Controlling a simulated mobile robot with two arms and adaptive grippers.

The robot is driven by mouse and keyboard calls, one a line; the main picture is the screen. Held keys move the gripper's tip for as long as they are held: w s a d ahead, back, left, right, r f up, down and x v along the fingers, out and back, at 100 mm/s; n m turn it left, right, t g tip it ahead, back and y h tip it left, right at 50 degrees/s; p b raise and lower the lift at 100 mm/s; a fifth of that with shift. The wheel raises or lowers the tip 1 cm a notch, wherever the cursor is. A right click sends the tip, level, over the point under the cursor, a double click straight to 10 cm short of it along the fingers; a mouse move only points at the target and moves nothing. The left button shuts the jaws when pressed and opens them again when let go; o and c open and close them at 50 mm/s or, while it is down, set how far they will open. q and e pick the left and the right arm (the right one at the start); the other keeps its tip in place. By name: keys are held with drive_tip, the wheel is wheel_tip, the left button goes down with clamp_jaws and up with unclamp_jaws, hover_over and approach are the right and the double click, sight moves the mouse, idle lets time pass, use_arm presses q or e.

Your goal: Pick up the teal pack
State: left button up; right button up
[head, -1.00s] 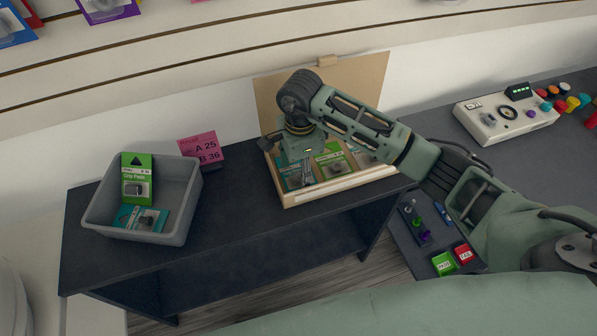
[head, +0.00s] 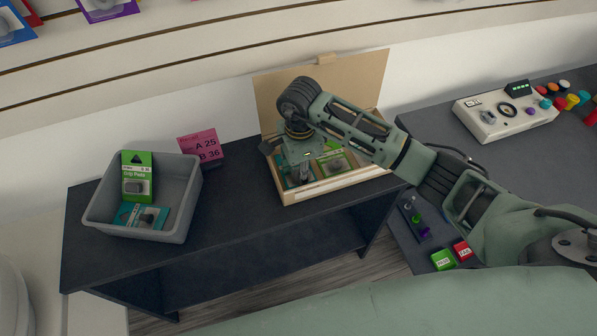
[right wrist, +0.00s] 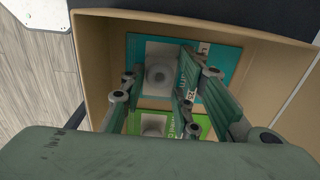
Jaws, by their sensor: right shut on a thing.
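The open cardboard box (head: 330,190) stands on the dark bench with its lid raised. My right gripper (head: 300,178) reaches down into its left part. In the right wrist view, a teal pack (right wrist: 222,62) with a pale picture panel lies in the box, and my right gripper (right wrist: 165,85) is shut on it. Its fingers hide part of the pack. A green pack (right wrist: 200,125) lies beside it, partly covered by the fingers. Another teal pack (head: 150,217) lies in the grey bin (head: 185,205). My left gripper is out of view.
A green pack (head: 137,180) stands in the grey bin. A pink card (head: 200,146) is behind the bin. The bench (head: 235,205) is clear between bin and box.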

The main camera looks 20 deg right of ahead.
wheel_tip(320, 180, up, 10)
drive_tip(key=b, duration=0.1)
idle(0.5)
idle(0.9)
